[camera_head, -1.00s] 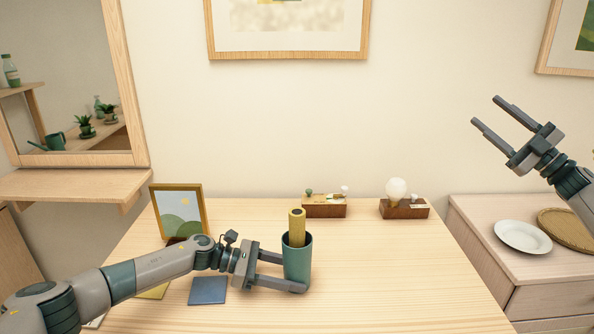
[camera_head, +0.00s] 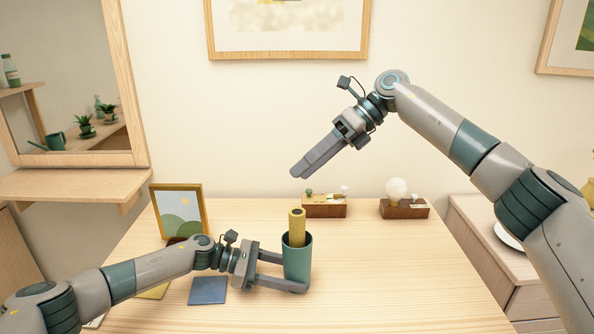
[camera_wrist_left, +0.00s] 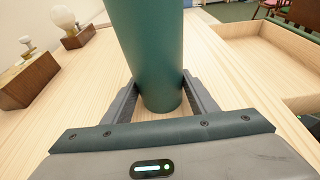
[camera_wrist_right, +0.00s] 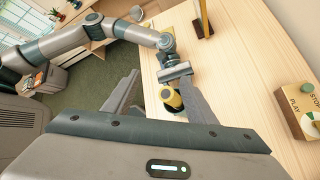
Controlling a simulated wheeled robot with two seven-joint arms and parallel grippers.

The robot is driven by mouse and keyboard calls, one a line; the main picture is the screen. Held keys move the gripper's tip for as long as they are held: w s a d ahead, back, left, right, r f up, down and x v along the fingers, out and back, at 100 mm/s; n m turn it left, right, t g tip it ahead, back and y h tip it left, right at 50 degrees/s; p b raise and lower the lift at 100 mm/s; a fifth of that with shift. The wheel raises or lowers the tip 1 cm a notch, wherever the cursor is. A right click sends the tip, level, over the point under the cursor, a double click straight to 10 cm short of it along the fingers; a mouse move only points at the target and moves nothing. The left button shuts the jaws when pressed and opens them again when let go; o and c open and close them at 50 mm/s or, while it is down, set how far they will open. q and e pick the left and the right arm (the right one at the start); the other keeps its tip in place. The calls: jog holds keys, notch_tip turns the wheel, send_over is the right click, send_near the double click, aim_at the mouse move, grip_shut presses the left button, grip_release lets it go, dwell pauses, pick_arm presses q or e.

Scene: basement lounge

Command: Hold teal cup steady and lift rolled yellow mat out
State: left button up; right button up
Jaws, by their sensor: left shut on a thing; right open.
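The teal cup (camera_head: 297,264) stands upright on the wooden table. My left gripper (camera_head: 296,272) is shut around its lower body, one finger on each side; the cup (camera_wrist_left: 147,45) also fills the middle of the left wrist view. The rolled yellow mat (camera_head: 297,228) stands in the cup and sticks up above its rim. My right gripper (camera_head: 298,173) is open and empty in the air above the mat, pointing down to the left. In the right wrist view the mat's end (camera_wrist_right: 173,99) shows between the fingers, some way off.
A framed picture (camera_head: 179,211) and a blue square (camera_head: 208,291) are on the table's left. Two wooden blocks, one with small items (camera_head: 324,208) and one with a bulb (camera_head: 404,209), stand along the back edge. The table's right front is clear.

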aim_at(297, 212)
jog(key=a+n+h, duration=0.1)
jog(key=s+a+n+h, duration=0.1)
jog(key=n+h, duration=0.1)
jog(key=s+f+n+h, duration=0.1)
jog(key=shift+a+h, duration=0.4)
jog(key=shift+s+n+t+h, duration=0.25)
jog(key=shift+n+t+h, duration=0.15)
jog(key=shift+n+h, duration=0.6)
jog(key=n+h, duration=0.1)
jog(key=r+n+t+h, duration=0.1)
jog(key=h, duration=0.1)
jog(key=shift+s+d+r, duration=0.1)
jog(key=shift+d+r, duration=0.05)
jog(key=shift+d, duration=0.05)
jog(key=shift+f, duration=6.05)
jog(key=shift+c, duration=0.6)
jog(key=c, duration=1)
jog(key=shift+r, duration=0.15)
